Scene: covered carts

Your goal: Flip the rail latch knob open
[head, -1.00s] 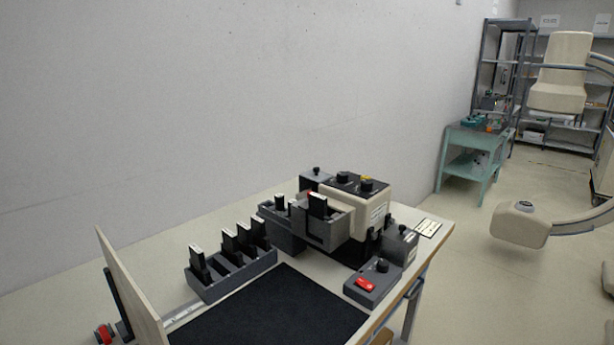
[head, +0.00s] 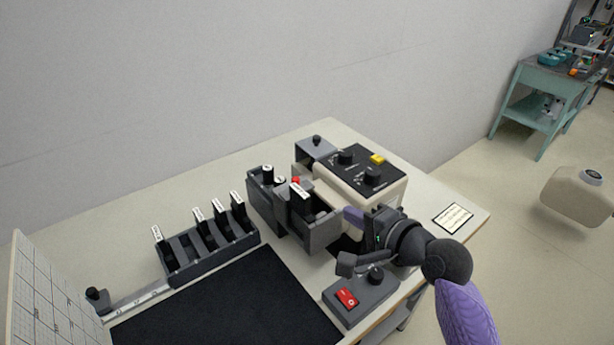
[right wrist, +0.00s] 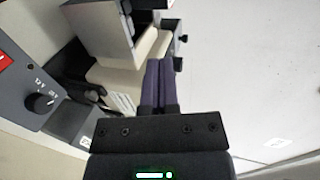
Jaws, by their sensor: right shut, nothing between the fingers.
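I cannot tell for sure which knob is the rail latch knob. A black knob (head: 96,295) stands at the left end of the scaled rail (head: 140,300). Another black knob (head: 317,140) tops a grey block behind the cream machine (head: 345,187). In the right wrist view a small black knob (right wrist: 182,38) sticks out near the fingertips. My right gripper (head: 352,214) is shut and empty at the machine's near right side, hiding parts there. Its purple fingers lie together in the right wrist view (right wrist: 158,64), apparently close to the machine. My left gripper is out of view.
A grey control box (head: 362,298) with a red switch and dial sits below my right gripper. A grey rack (head: 213,250) of upright labelled pieces and a black mat (head: 235,310) lie left. A white panel (head: 45,290) stands far left. A label card (head: 453,216) lies right.

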